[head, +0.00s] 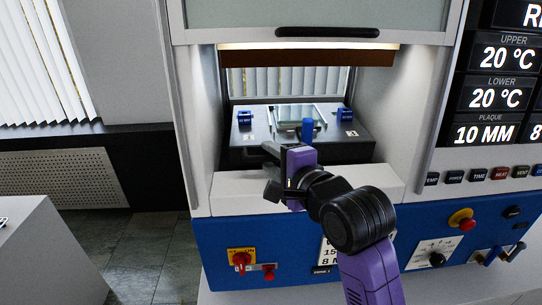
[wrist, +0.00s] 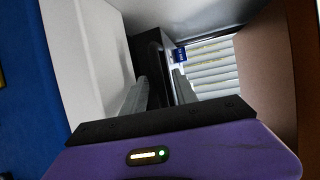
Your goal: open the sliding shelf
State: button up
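The dark sliding shelf (head: 355,149) sits inside the lit opening of the press. A glassy plate lies on its top, with a blue fitting at each rear side. An upright blue piece (head: 307,131), possibly its handle, stands near the front middle, partly behind my gripper. My gripper (head: 270,170) is at the front of the opening, left of the blue piece. In the wrist view my gripper (wrist: 162,92) has its two grey fingers apart, with the shelf's dark side (wrist: 150,48) seen beyond them. I see nothing clearly held; contact with the shelf cannot be told.
The raised door (head: 310,14) with a black bar hangs above the opening. A white ledge (head: 240,190) runs below the shelf, over a blue panel (head: 215,245) with a red knob (head: 241,259). White side walls bound the opening. Grey floor is free at left.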

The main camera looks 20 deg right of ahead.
jog(key=shift+w, duration=0.15)
grip_shut()
dwell(1.4)
